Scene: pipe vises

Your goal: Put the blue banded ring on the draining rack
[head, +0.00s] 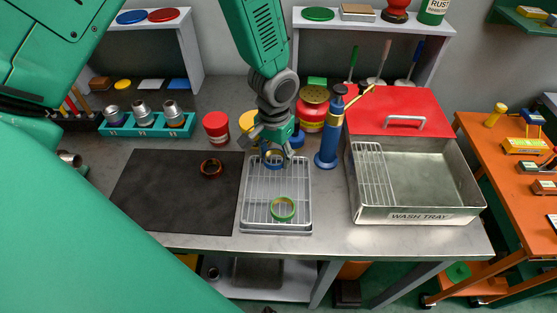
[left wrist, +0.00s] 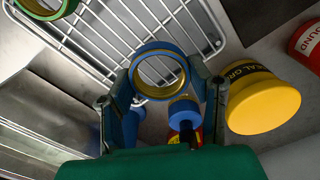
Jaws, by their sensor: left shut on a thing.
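The blue banded ring (head: 268,160), blue with a gold inside, is held by my left gripper (head: 275,153) over the far end of the wire draining rack (head: 247,200). In the left wrist view, the blue banded ring (left wrist: 183,60) sits between the two fingers of my left gripper (left wrist: 163,78), which close on its sides. The draining rack (left wrist: 125,28) shows behind the ring; I cannot tell if the ring touches it. A green banded ring (head: 283,208) lies on the near part of the rack. My right gripper is not in view.
A brown-red ring (head: 211,168) lies on the dark mat (head: 165,200) left of the rack. A blue pump bottle (head: 328,135) stands at the rack's far right, the wash tray (head: 430,216) farther right. A yellow tub (left wrist: 262,98) and a red tin (head: 216,127) stand behind.

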